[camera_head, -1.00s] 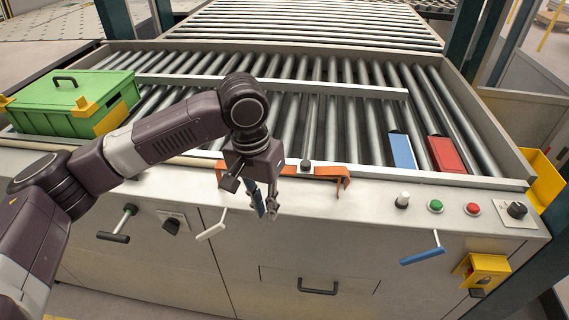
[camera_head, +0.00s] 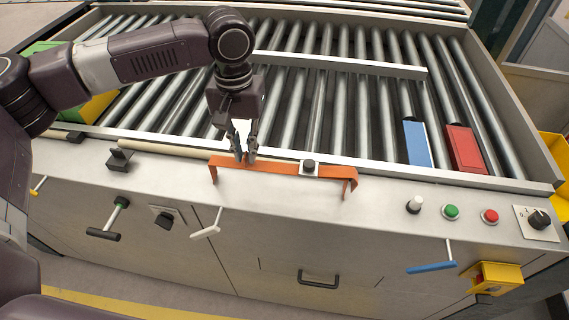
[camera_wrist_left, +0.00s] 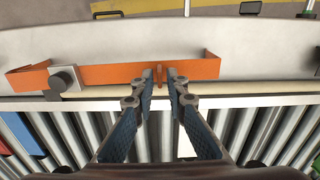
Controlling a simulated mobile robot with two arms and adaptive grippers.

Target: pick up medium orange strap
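The orange strap (camera_head: 283,168) lies along the front ledge of the roller table, its two ends bent toward the front. It also shows in the left wrist view (camera_wrist_left: 105,75), with a small upright orange tab (camera_wrist_left: 159,74) near its middle. My left gripper (camera_head: 245,158) points down at the left half of the strap. In the left wrist view its fingertips (camera_wrist_left: 162,76) are apart, one on each side of the tab. I cannot tell whether they touch it. My right gripper is not in view.
A black knob on a light plate (camera_head: 309,167) sits at the strap, right of my gripper. A black block (camera_head: 120,158) stands left on the ledge. A blue box (camera_head: 417,143) and a red box (camera_head: 464,148) lie on the rollers. Buttons (camera_head: 451,212) line the right ledge.

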